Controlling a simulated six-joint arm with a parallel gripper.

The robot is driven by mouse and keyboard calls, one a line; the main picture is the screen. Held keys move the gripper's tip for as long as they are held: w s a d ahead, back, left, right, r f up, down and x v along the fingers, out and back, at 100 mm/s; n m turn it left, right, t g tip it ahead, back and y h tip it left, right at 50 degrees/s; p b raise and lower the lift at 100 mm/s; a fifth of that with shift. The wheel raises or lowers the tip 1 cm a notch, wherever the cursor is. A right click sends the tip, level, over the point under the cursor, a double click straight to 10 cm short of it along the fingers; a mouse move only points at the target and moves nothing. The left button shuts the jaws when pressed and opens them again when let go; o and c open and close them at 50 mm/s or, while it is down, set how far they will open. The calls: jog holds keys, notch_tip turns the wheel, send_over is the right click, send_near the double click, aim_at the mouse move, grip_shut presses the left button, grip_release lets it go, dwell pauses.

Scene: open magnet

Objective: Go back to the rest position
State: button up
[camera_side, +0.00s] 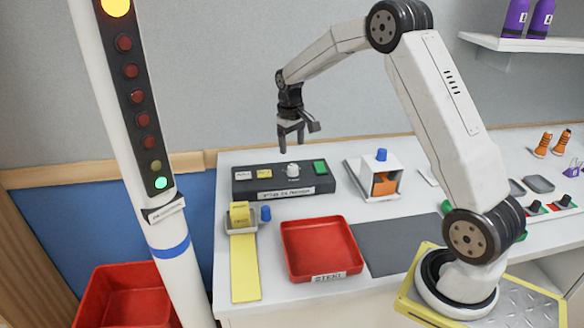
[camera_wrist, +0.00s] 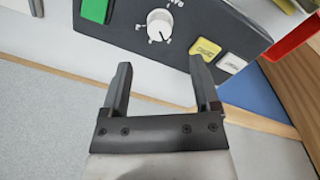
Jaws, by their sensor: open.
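My gripper (camera_side: 291,137) hangs pointing down from my raised arm, above the back of the dark control box (camera_side: 250,184) on the white table. It is open and empty. In the wrist view my gripper (camera_wrist: 161,85) shows two dark fingers spread apart with nothing between them. Beyond the fingertips is the control box (camera_wrist: 140,35), with a white knob (camera_wrist: 160,24), a green button (camera_wrist: 95,10), a yellow button (camera_wrist: 205,49) and a white button (camera_wrist: 232,62). The fingers appear apart from the box.
A red tray (camera_side: 320,248) and a grey mat (camera_side: 400,243) lie in front of the box. A white block with an orange opening (camera_side: 375,182) stands right of it. A light column (camera_side: 140,130) with a lit green lamp stands at left. A red bin (camera_side: 125,295) is below.

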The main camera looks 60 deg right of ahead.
jog(key=shift+s+a, duration=0.15)
jog(key=shift+a, duration=0.3)
jog(key=s+a+f+n+t, duration=0.1)
jog(key=s+a+n+t, duration=0.1)
jog(key=s+a, duration=1.6)
jog(key=shift+a+f+t, duration=0.25)
jog(key=shift+f+t, duration=0.15)
jog(key=shift+s+a+f, duration=0.15)
jog(key=shift+s+a, duration=0.05)
jog(key=shift+s, duration=0.45)
jog(key=shift+c, duration=0.6)
jog(key=n+g, duration=0.3)
jog(key=n, duration=0.6)
send_over(266, 208)
jog(key=shift+f, duration=0.4)
